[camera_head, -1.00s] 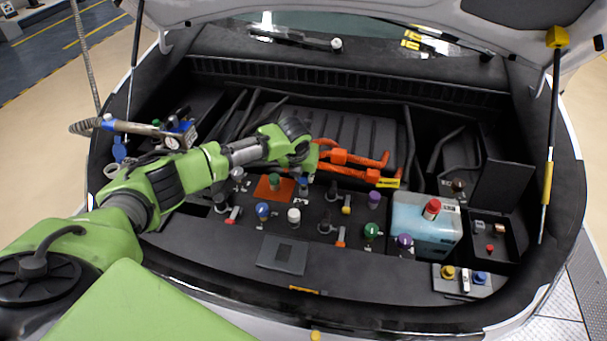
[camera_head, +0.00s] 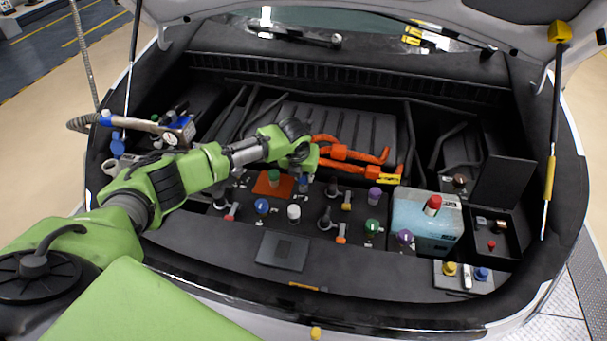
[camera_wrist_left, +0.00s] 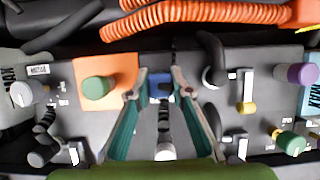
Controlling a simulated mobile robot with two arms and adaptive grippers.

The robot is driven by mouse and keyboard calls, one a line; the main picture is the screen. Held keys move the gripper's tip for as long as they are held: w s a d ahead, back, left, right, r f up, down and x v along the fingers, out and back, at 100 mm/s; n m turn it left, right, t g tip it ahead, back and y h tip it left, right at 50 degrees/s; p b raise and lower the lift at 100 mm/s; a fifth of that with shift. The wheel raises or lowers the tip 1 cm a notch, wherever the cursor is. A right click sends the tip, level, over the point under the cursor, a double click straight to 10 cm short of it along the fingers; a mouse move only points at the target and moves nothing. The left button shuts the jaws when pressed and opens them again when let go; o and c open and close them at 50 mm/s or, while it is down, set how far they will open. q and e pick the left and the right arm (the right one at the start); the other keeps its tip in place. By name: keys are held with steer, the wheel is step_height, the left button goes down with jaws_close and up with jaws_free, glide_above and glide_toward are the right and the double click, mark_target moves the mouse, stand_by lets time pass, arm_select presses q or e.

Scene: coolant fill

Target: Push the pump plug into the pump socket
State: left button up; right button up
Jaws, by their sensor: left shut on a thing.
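My left gripper (camera_head: 303,178) reaches in over the panel, just right of the green cap on its orange plate. In the left wrist view its two fingers (camera_wrist_left: 157,88) close on a small blue part (camera_wrist_left: 160,84), which I take to be the pump plug. The blue part also shows below the gripper in the head view (camera_head: 303,187). It sits at or just above the dark panel; I cannot tell whether it is seated. The pump socket is not clearly seen, likely hidden under the blue part and fingers. My right gripper is not in view.
The green cap (camera_wrist_left: 96,88) stands close left of the fingers. Orange hoses (camera_head: 350,155) run behind the gripper. A white cap (camera_head: 293,212) and blue cap (camera_head: 262,206) stand in front. A light-blue tank (camera_head: 415,220) with a red cap is at right.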

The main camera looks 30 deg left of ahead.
arm_select(q)
steer(key=shift+s+f+b, duration=0.15)
steer(key=shift+f+b, duration=0.15)
steer(key=shift+f, duration=0.25)
steer(key=o, duration=1)
steer(key=v, duration=1.1)
steer(key=shift+r, duration=0.45)
